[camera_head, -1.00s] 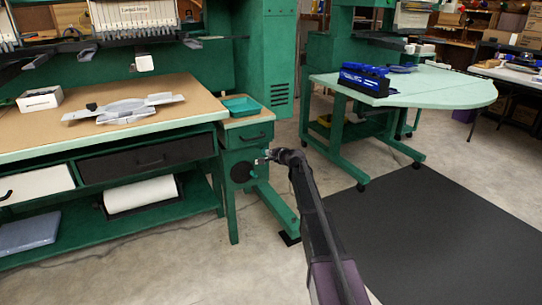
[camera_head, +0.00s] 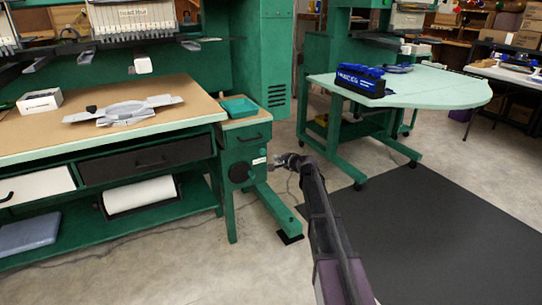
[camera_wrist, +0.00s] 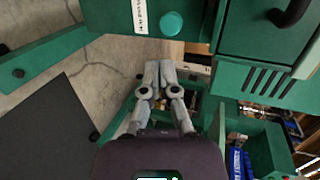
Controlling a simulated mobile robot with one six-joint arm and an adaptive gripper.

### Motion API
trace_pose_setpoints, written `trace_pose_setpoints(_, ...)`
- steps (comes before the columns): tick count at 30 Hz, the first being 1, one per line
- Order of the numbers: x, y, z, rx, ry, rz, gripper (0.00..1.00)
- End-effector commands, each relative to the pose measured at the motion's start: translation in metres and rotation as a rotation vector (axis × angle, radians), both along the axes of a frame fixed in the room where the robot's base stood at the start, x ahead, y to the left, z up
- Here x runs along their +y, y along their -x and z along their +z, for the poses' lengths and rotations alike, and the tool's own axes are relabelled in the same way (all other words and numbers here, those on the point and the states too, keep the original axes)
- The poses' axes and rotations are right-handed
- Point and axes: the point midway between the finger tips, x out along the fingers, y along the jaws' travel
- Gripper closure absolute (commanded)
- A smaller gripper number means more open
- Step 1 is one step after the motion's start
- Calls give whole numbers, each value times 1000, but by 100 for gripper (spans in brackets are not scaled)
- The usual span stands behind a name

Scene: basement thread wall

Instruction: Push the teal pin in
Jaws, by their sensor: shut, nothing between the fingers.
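The teal pin (camera_wrist: 171,23) shows as a round teal end on the green cabinet face in the wrist view, beside a white printed label (camera_wrist: 140,16). In the head view the label (camera_head: 259,160) is small on the cabinet's front below the drawer; I cannot make out the pin clearly there. My gripper (camera_wrist: 160,66) is shut and empty, its fingertips below the pin in the wrist view, with a visible gap between them. In the head view my gripper (camera_head: 277,162) is just right of the label, apart from the cabinet. How far the pin stands out is hard to tell.
A dark disc (camera_head: 237,173) with a green knob sits left of the label. The drawer handle (camera_head: 250,138) juts out above. A green foot beam (camera_head: 275,212) runs along the floor beneath my gripper. Open floor and a black mat (camera_head: 430,225) lie to the right.

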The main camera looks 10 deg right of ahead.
Motion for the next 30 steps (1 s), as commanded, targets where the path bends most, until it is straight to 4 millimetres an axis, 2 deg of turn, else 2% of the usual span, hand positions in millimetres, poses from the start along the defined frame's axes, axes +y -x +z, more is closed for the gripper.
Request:
trace_pose_setpoints(1, -4, 12, 6, 0, -1, -1, 100)
trace_pose_setpoints(3, -8, 22, 10, -1, -1, -1, 100)
trace_pose_setpoints(10, -19, 44, 17, 0, 0, 0, 100)
trace_pose_setpoints(30, -18, 57, 18, 6, 18, 17, 100)
